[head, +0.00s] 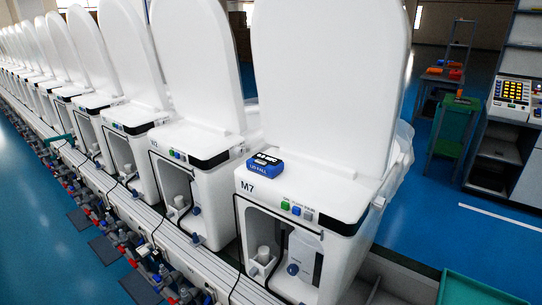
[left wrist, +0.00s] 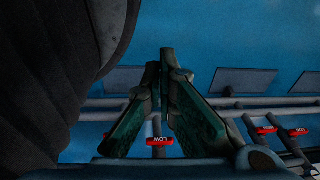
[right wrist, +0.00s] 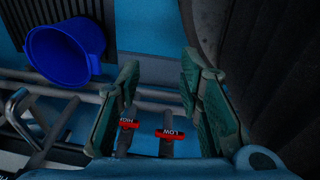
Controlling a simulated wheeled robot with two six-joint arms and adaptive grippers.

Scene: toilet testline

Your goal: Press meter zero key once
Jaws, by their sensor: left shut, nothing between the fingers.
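A blue meter (head: 265,164) with a dark display sits on the top left of the toilet marked M7 (head: 345,185). Its display seems to read 0.0 SEC, and the label on its front seems to read LID FALL. I cannot make out a separate zero key on it. My left gripper (left wrist: 165,62) is shut and empty, with its fingertips together over pipes and red LOW tags. My right gripper (right wrist: 160,66) is open and empty above pipes with red HIGH and LOW tags. Neither gripper shows in the head view, and the meter shows in neither wrist view.
The M7 toilet's lid (head: 330,80) stands upright behind the meter. Coloured buttons (head: 296,209) line M7's front edge. More toilets with raised lids run back to the left. A blue bucket (right wrist: 62,50) stands on the floor. A console (head: 511,97) stands at the right.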

